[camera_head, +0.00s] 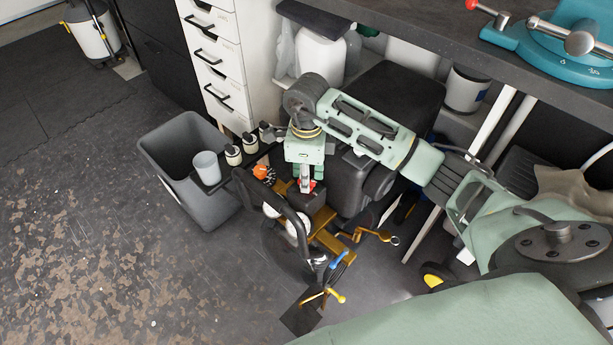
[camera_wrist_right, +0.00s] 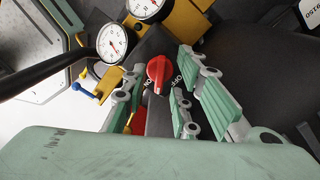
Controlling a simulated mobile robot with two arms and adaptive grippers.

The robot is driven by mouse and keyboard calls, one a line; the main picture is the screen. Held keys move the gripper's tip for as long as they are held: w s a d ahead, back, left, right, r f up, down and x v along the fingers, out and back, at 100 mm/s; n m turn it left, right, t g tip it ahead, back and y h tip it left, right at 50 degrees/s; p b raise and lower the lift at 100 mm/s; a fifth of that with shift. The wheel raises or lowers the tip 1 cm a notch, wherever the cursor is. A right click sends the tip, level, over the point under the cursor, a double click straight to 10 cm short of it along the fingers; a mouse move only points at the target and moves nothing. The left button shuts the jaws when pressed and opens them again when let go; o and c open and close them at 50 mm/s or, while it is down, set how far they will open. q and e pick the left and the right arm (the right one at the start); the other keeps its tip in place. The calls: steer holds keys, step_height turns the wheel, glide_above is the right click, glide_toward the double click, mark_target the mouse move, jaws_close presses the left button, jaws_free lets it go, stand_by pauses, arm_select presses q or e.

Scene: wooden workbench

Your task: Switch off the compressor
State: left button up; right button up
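The compressor (camera_head: 358,180) stands on the floor under the bench, with a black tank, a carry handle and brass-coloured fittings. Its red switch knob (camera_wrist_right: 159,72) sits on a dark box, with ON and OFF lettering beside it. The knob's lower end lies near the ON letters; I cannot tell its exact setting. My right gripper (camera_head: 305,183) points down over the switch box. In the right wrist view its green fingers (camera_wrist_right: 160,78) are apart, one on each side of the knob, with visible gaps. Only a bit of red shows between the fingers in the head view. My left gripper is not in view.
Two white gauges (camera_wrist_right: 115,42) and the black handle (camera_head: 296,218) are close to the gripper. A grey bin (camera_head: 165,170) stands left, white drawers (camera_head: 215,60) behind. The bench top (camera_head: 430,35) overhangs the back right. The floor at left is clear.

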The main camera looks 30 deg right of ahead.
jaws_close()
stand_by(0.6)
steer(key=shift+n, duration=0.7)
steer(key=n+b, duration=0.1)
steer(key=n, duration=0.2)
steer(key=shift+w+b, duration=0.1)
steer(key=shift+b, duration=0.3)
steer(key=shift+n, duration=0.6)
steer(key=n+b, duration=0.2)
steer(key=n, duration=0.2)
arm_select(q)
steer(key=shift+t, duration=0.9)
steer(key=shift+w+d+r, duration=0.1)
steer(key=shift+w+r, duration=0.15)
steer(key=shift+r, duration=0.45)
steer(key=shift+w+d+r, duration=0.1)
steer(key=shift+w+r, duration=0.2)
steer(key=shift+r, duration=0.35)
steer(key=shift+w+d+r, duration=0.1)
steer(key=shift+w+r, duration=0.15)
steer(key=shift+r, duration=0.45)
arm_select(e)
steer(key=shift+n, duration=0.9)
